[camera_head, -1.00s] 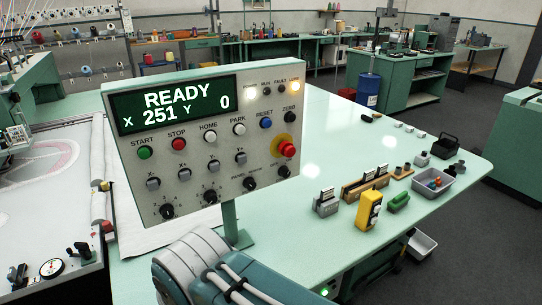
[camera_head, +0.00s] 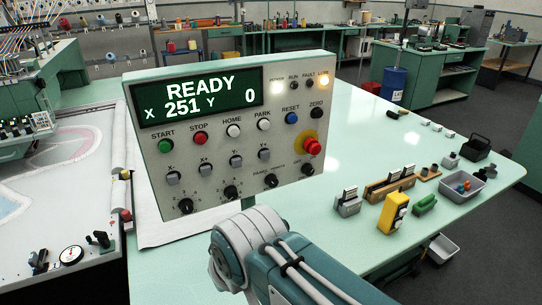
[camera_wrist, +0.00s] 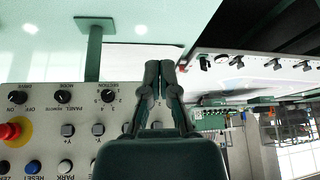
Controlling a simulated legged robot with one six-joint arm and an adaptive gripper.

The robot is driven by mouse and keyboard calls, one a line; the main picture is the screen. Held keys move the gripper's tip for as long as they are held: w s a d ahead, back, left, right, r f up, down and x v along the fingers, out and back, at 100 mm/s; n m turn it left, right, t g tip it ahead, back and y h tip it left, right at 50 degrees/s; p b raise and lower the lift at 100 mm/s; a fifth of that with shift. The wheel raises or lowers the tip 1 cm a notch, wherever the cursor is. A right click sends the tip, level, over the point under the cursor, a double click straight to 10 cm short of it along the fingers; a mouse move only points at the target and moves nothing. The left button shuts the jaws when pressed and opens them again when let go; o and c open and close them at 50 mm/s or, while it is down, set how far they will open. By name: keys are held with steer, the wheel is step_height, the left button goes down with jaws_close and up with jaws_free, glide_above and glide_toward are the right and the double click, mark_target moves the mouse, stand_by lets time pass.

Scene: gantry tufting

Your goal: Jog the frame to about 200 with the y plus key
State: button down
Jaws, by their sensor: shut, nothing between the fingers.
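The control panel (camera_head: 170,150) faces me in the head view. Its display (camera_head: 200,96) reads READY, X 251, Y 0. The Y+ key (camera_head: 264,154) is a grey square button, rightmost in its row, beside the Y- key (camera_head: 236,160). In the wrist view the panel is upside down, with the Y+ key (camera_wrist: 67,130) left of my gripper (camera_wrist: 160,66). My gripper is shut and empty, apart from that key, with its tips pointing toward the panel's lower edge. It covers part of the key row. The frame with pale cloth (camera_head: 60,165) lies at the left.
A red stop knob (camera_head: 311,146) on a yellow base sticks out at the panel's right. A yellow device (camera_head: 395,212) and a grey bin (camera_head: 463,186) stand on the green table (camera_head: 350,150). The table behind the panel is mostly clear.

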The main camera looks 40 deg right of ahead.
mark_target(265, 155)
steer(key=w+d+r+m+t+y, duration=0.1)
steer(key=w+d+m+t, duration=0.1)
steer(key=d+m, duration=0.3)
steer(key=w+d+r+m+t+y, duration=0.1)
steer(key=d+m, duration=0.4)
steer(key=d, duration=0.5)
steer(key=w+d+r+m+t+y, duration=0.1)
steer(key=w+d+m+t+y, duration=0.2)
steer(key=w+d+m, duration=0.2)
steer(key=d+m, duration=0.1)
steer(key=d, duration=0.1)
steer(key=shift+d+r, duration=0.3)
steer(key=shift+w+d, duration=0.35)
steer(key=shift+w, duration=1.1)
steer(key=shift+w+d, duration=0.3)
steer(key=shift+w, duration=1.1)
steer(key=shift+w+d, duration=0.35)
steer(key=shift+w, duration=1.1)
steer(key=shift+w+d, duration=0.1)
steer(key=shift+w, duration=0.25)
